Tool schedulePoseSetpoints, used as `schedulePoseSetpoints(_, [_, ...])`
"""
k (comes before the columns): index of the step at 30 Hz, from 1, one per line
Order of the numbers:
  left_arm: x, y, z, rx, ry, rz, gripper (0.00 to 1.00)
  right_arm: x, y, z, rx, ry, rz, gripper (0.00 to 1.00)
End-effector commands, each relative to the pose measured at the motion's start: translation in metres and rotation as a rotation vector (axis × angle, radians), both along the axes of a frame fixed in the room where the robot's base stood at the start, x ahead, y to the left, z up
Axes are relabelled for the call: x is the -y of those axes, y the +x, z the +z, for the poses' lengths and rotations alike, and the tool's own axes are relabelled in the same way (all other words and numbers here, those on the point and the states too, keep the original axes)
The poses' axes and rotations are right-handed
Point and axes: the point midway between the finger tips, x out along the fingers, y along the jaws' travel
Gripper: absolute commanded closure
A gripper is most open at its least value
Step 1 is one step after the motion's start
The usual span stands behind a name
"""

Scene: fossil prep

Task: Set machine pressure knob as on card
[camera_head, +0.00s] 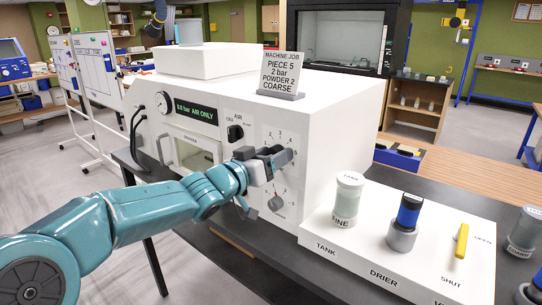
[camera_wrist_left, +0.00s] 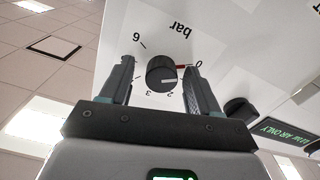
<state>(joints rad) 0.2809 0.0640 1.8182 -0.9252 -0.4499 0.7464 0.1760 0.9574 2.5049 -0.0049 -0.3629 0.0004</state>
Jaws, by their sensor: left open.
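The job card (camera_head: 281,73) on top of the white machine reads PIECE 5, 2 bar, POWDER 2, COARSE. The display (camera_head: 197,112) appears to read 0.6 bar AIR ONLY. My left gripper (camera_head: 277,160) is at the upper numbered dial on the machine's front and hides its knob in the head view. In the left wrist view the black pressure knob (camera_wrist_left: 161,73) sits between the open fingers, with visible gaps on both sides. Its white line points between 0 and 2 on the bar scale. A red mark lies near 0. My right gripper is not in view.
A lower knob (camera_head: 275,203) sits below my gripper. An air switch (camera_head: 235,132) and a round gauge (camera_head: 163,102) are on the same front. A FINE powder tank (camera_head: 347,199), a blue-topped drier (camera_head: 406,222) and a yellow valve lever (camera_head: 461,241) stand at right.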

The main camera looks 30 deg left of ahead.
Motion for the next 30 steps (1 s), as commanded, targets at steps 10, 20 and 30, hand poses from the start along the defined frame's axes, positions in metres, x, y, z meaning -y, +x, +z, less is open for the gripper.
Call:
schedulePoseSetpoints(10, [-0.001, -0.001, 0.0, 0.0, 0.0, 0.001, 0.94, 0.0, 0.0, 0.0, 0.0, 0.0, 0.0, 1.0])
schedulePoseSetpoints(20, [-0.001, -0.001, 0.0, 0.006, 0.059, 0.001, 0.94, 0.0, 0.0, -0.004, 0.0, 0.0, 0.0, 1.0])
schedulePoseSetpoints(30, [-0.002, -0.002, 0.0, 0.028, 0.311, 0.002, 0.94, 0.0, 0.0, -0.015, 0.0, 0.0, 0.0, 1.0])
